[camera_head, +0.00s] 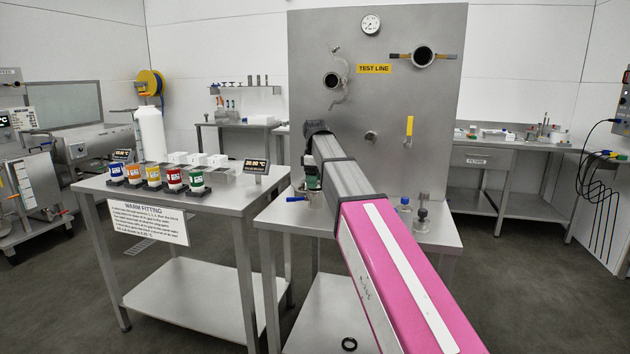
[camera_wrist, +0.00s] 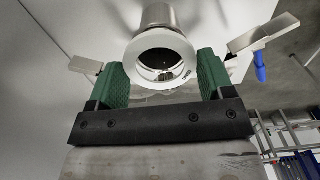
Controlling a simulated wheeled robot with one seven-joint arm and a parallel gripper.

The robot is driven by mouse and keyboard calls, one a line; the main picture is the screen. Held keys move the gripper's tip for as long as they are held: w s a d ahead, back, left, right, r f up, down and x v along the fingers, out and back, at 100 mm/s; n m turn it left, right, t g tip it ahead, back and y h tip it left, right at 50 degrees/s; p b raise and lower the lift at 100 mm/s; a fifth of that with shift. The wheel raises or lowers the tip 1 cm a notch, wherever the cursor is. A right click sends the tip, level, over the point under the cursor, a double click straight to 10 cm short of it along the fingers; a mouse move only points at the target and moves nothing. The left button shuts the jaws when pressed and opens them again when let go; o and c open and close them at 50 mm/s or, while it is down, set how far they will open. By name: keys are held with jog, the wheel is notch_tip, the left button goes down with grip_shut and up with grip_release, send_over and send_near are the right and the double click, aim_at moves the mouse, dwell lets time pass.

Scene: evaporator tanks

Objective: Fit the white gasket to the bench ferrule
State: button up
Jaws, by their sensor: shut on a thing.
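In the wrist view, my gripper (camera_wrist: 162,65) has its green pads on either side of the white ring gasket (camera_wrist: 131,53), shut on it. A bright metal tube end (camera_wrist: 159,14), which looks like the bench ferrule, lies directly behind the gasket and in line with it. I cannot tell whether the gasket touches it or is seated. In the head view, my gripper (camera_head: 313,176) is low over the left part of the middle bench.
A metal clamp part with a blue handle (camera_wrist: 260,67) sits right of the gripper. Coloured cups (camera_head: 174,178) stand on the left table. A black ring (camera_head: 349,343) lies low down.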

jog(key=shift+f, duration=0.9)
jog(key=o, duration=0.9)
jog(key=shift+r, duration=3)
jog(key=shift+s, duration=0.1)
